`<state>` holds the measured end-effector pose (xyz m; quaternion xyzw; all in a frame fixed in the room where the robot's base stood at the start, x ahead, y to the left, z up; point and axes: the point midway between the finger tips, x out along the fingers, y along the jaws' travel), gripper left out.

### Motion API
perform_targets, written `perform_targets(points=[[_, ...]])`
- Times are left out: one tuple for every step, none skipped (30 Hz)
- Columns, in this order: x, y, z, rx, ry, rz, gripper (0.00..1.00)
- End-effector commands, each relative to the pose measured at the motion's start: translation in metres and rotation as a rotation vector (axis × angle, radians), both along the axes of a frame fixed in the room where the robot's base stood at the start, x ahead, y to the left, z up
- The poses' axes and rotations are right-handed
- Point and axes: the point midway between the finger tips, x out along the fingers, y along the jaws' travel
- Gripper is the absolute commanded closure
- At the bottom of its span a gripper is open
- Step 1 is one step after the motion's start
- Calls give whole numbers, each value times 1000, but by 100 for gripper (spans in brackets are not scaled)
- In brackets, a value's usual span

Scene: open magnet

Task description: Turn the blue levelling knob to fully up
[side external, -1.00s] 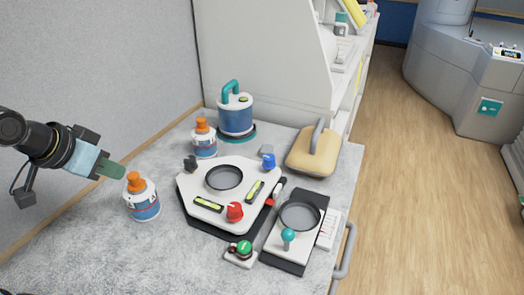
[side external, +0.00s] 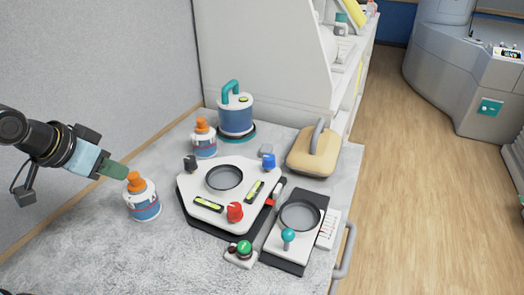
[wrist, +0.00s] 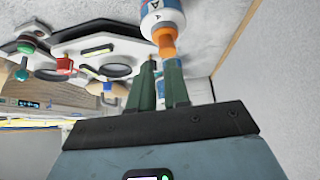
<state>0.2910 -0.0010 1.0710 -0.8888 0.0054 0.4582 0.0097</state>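The blue levelling knob (side external: 268,161) stands at the back right corner of a white plate (side external: 205,213) with a round dark recess. A red knob (side external: 235,212) is at its front and a dark grey knob (side external: 190,163) at its back left. Two yellow-green spirit levels lie on the plate. My gripper (side external: 124,171) is at the left, well away from the blue knob, close to the orange cap of a bottle. In the wrist view its two green fingers (wrist: 160,68) are apart with nothing seen between them.
An orange-capped bottle (side external: 143,205) stands by my fingertips, another (side external: 204,147) farther back. A blue canister (side external: 236,122) and a tan padded block (side external: 314,155) stand behind the plate. A teal-knobbed unit (side external: 288,245) and a green button box (side external: 242,255) are in front. The front-left table is clear.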

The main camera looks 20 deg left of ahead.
Motion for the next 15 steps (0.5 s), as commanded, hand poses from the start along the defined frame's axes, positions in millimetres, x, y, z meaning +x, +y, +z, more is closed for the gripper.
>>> perform_targets(points=[[3,-2,3,20,3,-32,76],[6,-3,6,39,6,-62,71],[10,-6,10,73,11,-115,65],[14,-8,13,105,15,-164,60],[19,-11,17,141,20,-221,56],[26,-15,23,194,28,-305,49],[32,-19,27,236,33,-376,45],[38,-23,31,280,38,-447,44],[47,-28,36,340,45,-545,44],[53,-32,40,385,50,-617,44],[59,-37,43,429,56,-690,44],[68,-43,47,487,60,-789,44],[74,-47,50,530,63,-863,44],[80,-53,52,572,67,-936,44],[89,-59,55,629,71,-1034,44]])
